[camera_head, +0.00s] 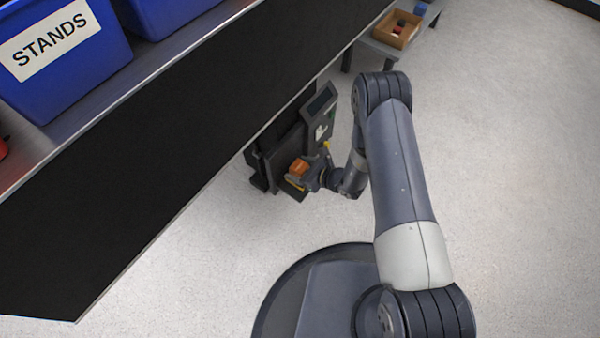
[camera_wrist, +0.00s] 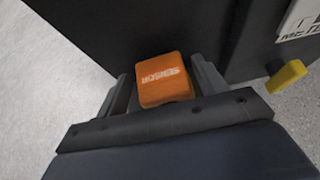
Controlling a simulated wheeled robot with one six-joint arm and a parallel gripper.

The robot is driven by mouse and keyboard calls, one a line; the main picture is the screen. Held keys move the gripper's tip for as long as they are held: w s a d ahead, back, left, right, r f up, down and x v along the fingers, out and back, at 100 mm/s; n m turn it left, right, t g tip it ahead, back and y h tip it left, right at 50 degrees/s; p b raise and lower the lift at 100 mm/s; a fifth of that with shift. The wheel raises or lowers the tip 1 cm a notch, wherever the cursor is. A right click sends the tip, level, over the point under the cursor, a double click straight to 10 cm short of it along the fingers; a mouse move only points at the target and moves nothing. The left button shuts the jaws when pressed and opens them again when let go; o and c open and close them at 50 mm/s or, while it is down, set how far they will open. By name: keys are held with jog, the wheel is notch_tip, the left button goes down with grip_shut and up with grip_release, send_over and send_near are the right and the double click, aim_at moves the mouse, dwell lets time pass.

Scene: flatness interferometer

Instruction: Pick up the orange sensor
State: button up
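The orange sensor (camera_wrist: 163,82) is a small rounded block with pale lettering on its top. In the wrist view it lies between the two fingers of my gripper (camera_wrist: 162,72). Narrow gaps seem to show between the sensor and the fingers, so the gripper looks open around it; contact at the fingertips is hard to judge. In the head view the sensor (camera_head: 299,167) shows at the dark instrument (camera_head: 283,148) below the bench, with my gripper (camera_head: 301,178) right at it. What lies under the sensor is mostly hidden.
A yellow knob (camera_wrist: 286,77) sticks out close to the right of my gripper. A large black bench panel (camera_head: 190,130) with blue bins (camera_head: 65,50) above it runs along the left. A wooden tray (camera_head: 397,29) stands on a low table at the back. The floor at right is clear.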

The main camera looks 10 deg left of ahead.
jog(key=c, duration=1)
jog(key=shift+c, duration=0.3)
jog(key=shift+r, duration=0.1)
